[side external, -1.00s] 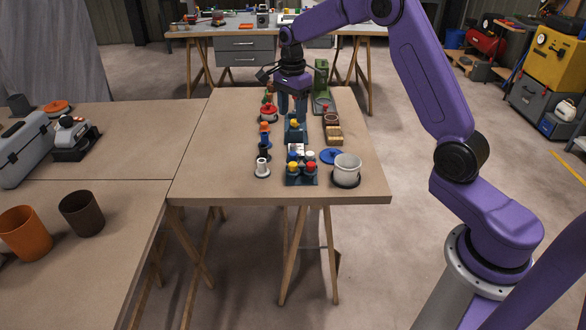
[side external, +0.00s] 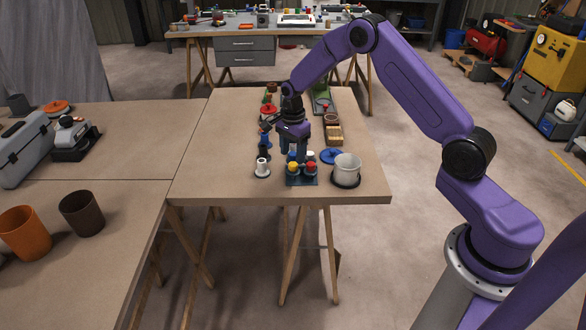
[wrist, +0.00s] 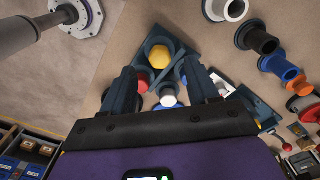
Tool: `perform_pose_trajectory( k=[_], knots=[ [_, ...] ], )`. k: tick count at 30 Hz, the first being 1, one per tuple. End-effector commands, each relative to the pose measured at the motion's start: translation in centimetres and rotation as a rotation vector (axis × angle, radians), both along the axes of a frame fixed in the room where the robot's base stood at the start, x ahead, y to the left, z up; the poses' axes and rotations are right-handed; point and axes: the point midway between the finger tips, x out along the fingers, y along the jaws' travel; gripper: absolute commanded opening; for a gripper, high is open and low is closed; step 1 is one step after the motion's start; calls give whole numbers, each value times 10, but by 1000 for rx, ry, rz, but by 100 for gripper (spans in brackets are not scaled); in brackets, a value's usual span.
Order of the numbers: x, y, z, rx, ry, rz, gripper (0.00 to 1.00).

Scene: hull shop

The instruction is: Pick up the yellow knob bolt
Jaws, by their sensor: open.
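The yellow knob bolt (side external: 293,167) stands at the front left of a dark blue holder (side external: 302,181). In the wrist view its yellow hexagonal head (wrist: 159,56) lies ahead of and between my fingers. A red knob (side external: 311,168) stands to its right in the side view. Blue (side external: 291,156) and white (side external: 311,156) knobs are behind. My gripper (side external: 297,157) is open and empty, pointing down just behind and above the holder. Its fingers (wrist: 160,70) are spread in the wrist view. The gripper hides the items directly behind the holder.
A white spool (side external: 262,169) leads a row of coloured parts on the left. A wooden block (side external: 334,135) is behind right. The table's front strip is clear.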

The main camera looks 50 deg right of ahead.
Motion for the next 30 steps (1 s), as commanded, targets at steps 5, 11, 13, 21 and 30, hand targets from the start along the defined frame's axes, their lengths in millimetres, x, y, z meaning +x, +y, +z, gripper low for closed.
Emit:
perform_pose_trajectory(
  k=[5,11,13,21,30],
  knots=[
    [-1,-1,-23,0,2,0,59],
    [0,-1,-29,0,0,0,59],
    [0,-1,-29,0,-1,0,59],
    [0,-1,-28,0,0,0,0],
    [0,-1,-26,0,-1,0,0]
  ],
)
